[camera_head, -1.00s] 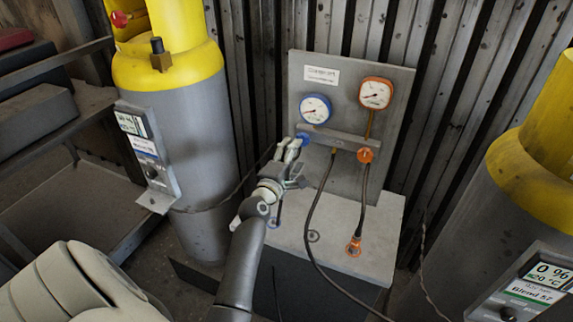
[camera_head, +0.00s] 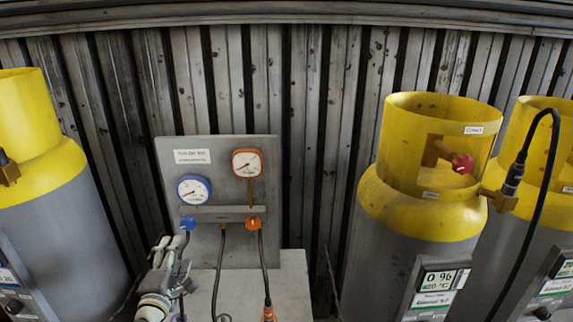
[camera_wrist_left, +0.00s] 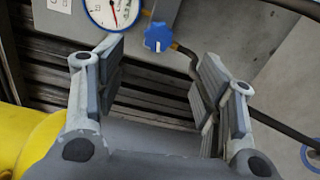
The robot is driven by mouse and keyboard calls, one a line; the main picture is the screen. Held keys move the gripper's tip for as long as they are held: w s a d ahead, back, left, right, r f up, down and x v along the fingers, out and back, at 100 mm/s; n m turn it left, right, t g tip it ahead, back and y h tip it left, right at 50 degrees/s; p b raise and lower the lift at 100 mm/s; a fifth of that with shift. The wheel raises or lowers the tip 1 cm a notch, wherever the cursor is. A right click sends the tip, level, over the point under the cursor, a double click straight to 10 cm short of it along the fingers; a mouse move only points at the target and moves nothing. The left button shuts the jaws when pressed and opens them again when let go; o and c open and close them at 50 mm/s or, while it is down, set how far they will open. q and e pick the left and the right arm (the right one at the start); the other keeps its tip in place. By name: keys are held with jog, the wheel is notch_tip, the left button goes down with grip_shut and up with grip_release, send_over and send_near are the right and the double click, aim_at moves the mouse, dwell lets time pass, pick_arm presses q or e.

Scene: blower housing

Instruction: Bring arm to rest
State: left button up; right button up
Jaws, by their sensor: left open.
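My left gripper (camera_head: 170,252) is at the lower left of the head view, just below the blue valve knob (camera_head: 187,223) of the gauge panel (camera_head: 265,190). In the left wrist view my gripper (camera_wrist_left: 165,80) has its two fingers wide apart with nothing between them. The blue knob (camera_wrist_left: 158,37) shows beyond the fingertips, apart from them. The rest of the left arm is cut off by the bottom edge of the head view. My right gripper does not show.
The panel carries a blue gauge (camera_head: 194,190), an orange gauge (camera_head: 247,163) and an orange knob (camera_head: 253,223), with hoses hanging down to a grey block (camera_head: 290,285). Yellow-topped cylinders stand at left (camera_head: 45,215) and right (camera_head: 420,225). A corrugated wall closes the back.

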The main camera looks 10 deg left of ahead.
pick_arm(q)
jog(key=s+d+f+m+g+h, duration=0.3)
jog(key=s+d+f+m, duration=0.1)
jog(key=d+m, duration=0.3)
jog(key=s+d+f+m+g+h, duration=0.3)
jog(key=s+d+f+m, duration=0.15)
jog(key=d+m, duration=0.25)
jog(key=s+d+f+m+g+y, duration=0.1)
jog(key=s+d+f+m+g, duration=0.15)
jog(key=s, duration=0.45)
jog(key=s+d+f+m+g, duration=0.1)
jog(key=s+m+g, duration=0.25)
jog(key=s, duration=0.45)
jog(key=s+d+f+m+g+y, duration=0.1)
jog(key=s+d+f+m+g, duration=0.1)
jog(key=s+m, duration=0.35)
jog(key=s+f+n+g+b, duration=0.1)
jog(key=s+f, duration=0.1)
jog(key=f, duration=1.2)
jog(key=s+f, duration=0.2)
jog(key=f, duration=1.3)
jog(key=s+a+f+g, duration=0.1)
jog(key=s+a+f, duration=0.2)
jog(key=s+f, duration=1.2)
jog(key=shift+s+a+g+b, duration=0.15)
jog(key=shift+s+g+b, duration=0.2)
jog(key=shift+s, duration=0.25)
